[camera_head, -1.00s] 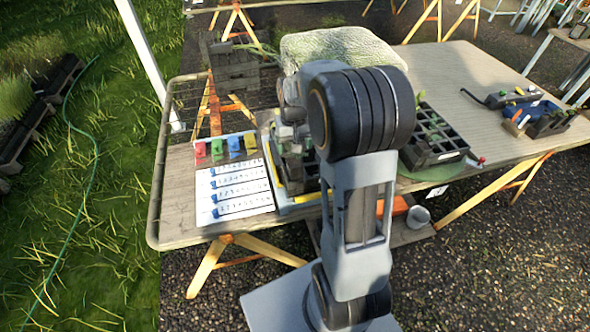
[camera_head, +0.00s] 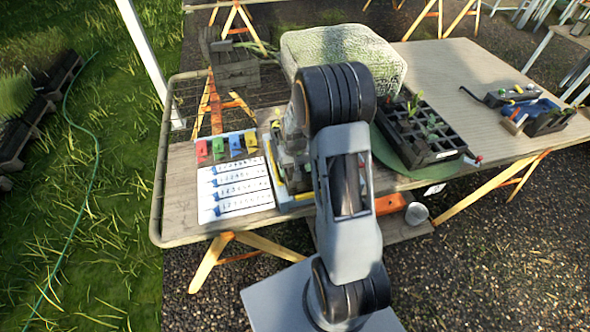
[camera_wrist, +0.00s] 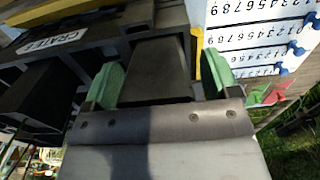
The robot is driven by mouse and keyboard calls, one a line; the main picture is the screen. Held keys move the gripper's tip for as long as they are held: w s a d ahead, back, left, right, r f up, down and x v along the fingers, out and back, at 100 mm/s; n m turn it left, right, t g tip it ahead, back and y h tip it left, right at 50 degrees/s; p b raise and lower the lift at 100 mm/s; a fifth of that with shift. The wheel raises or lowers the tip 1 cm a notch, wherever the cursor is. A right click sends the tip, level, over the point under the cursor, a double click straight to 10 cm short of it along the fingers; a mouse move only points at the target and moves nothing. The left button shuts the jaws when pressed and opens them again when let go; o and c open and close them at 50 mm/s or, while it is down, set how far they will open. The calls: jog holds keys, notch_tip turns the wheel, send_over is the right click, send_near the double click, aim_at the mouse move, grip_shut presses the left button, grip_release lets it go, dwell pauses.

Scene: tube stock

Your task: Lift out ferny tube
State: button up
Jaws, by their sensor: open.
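In the head view my arm hides the fingertips and most of this crate on the left part of the table. A black celled tray (camera_head: 446,152) with several small green plants stands to the right of my arm. I cannot tell which plant is the ferny one; no ferny tube shows clearly in the wrist view.
A numbered white board (camera_head: 235,190) with colored clips lies left of my arm, and its rows also show in the wrist view (camera_wrist: 245,35). A pale mesh-covered block (camera_head: 343,58) stands behind. The table's back right (camera_head: 460,75) is clear.

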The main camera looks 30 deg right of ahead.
jog(key=shift+f, duration=0.1)
jog(key=c, duration=1.1)
